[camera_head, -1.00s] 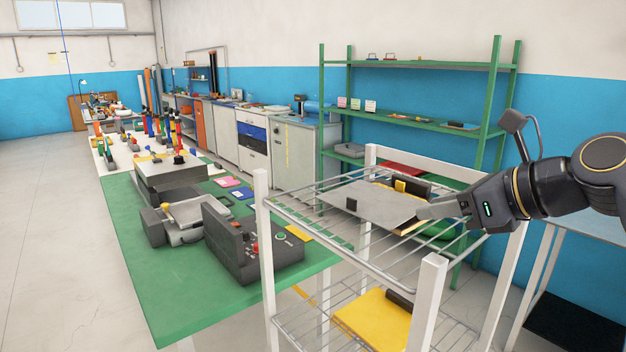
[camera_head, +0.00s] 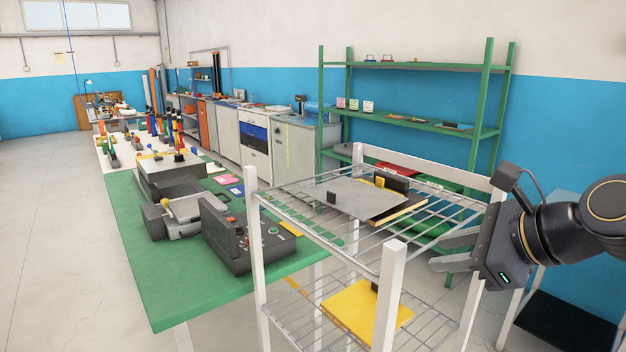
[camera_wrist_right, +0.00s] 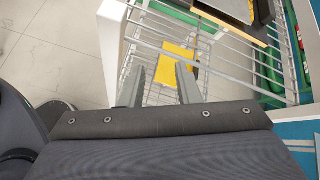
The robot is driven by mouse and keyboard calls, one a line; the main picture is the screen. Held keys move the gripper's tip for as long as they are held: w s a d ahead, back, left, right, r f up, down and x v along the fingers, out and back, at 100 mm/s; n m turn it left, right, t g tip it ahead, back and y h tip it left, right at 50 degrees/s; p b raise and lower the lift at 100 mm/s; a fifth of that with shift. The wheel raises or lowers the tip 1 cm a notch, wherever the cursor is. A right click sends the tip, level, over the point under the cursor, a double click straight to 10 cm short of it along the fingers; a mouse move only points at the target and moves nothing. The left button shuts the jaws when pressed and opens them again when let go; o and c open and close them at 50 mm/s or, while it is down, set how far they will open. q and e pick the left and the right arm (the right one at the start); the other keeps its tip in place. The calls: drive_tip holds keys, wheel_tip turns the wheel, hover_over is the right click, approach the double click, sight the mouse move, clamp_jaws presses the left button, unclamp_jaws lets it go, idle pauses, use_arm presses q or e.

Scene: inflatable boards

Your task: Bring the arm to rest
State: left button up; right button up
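My right gripper (camera_head: 452,252) is at the right of the head view, beside the white wire rack (camera_head: 390,300). Its two fingers are apart with nothing between them; they also show spread in the right wrist view (camera_wrist_right: 160,82). A grey board (camera_head: 358,196) with black and yellow blocks lies on the rack's upper wire shelf, left of the gripper and apart from it. A yellow board (camera_head: 362,312) lies on the lower shelf and shows between the fingers in the wrist view (camera_wrist_right: 177,62). My left gripper is not in view.
The rack's white posts (camera_head: 392,290) stand close to the right gripper. A green table (camera_head: 185,275) with a dark control box (camera_head: 250,245) is to the left. A green shelf unit (camera_head: 420,125) stands behind the rack. Open floor lies at the far left.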

drive_tip(key=s+f+n+g+h+p, duration=0.3)
drive_tip(key=s+f+n, duration=1.6)
drive_tip(key=f+n, duration=0.2)
drive_tip(key=shift+d+f+n, duration=0.3)
drive_tip(key=shift+d, duration=0.1)
